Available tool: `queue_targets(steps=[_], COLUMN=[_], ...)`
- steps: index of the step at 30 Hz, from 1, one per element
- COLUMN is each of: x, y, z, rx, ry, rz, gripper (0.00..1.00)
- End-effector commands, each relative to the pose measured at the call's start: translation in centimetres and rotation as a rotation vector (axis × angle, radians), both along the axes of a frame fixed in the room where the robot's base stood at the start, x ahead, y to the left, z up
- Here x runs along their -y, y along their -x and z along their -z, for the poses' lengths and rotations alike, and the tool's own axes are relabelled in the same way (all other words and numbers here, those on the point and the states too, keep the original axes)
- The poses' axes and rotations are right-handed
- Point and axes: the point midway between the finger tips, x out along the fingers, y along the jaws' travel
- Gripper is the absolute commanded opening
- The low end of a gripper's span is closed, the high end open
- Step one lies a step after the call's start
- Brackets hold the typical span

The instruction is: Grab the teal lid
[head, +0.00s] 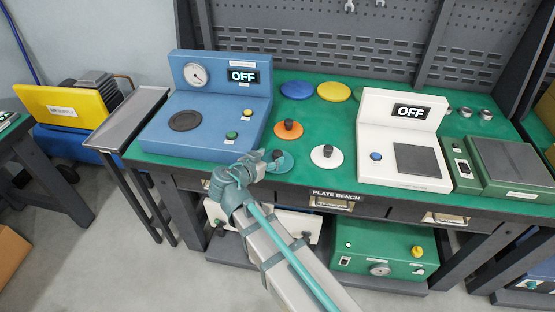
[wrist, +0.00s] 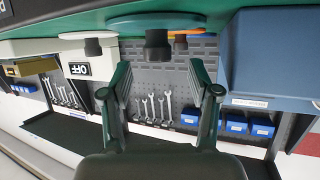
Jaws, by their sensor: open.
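The teal lid (head: 284,166) is a thin disc with a dark knob, lying on the green bench top near its front edge. My gripper (head: 262,158) is just left of the lid's knob in the head view and partly covers the lid. In the wrist view, which is upside down, the teal lid (wrist: 150,20) is at the top centre. Its knob points into the space between and just beyond the fingertips of my gripper (wrist: 158,72). The fingers are spread, and nothing is held. I cannot tell any contact.
A white lid (head: 327,160) lies right of the teal lid, and an orange lid (head: 288,134) behind it. A blue tester (head: 205,128) stands left, a white scale unit (head: 374,138) right. Blue (head: 297,89) and yellow (head: 334,92) discs lie at the back.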

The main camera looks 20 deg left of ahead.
Motion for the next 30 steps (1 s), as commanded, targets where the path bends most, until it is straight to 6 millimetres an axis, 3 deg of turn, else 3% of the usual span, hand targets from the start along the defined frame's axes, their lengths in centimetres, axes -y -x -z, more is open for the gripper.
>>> queue_targets(steps=[15,22,30], x=[1.4,1.5,1.5], y=[-4.6,-4.6,-4.6], z=[1.9,2.0,2.0], rx=[-0.002,-0.001,-0.001], ry=[0.000,-0.001,-0.001], rz=[0.001,-0.001,-0.001], gripper=[0.61,0.61,0.18])
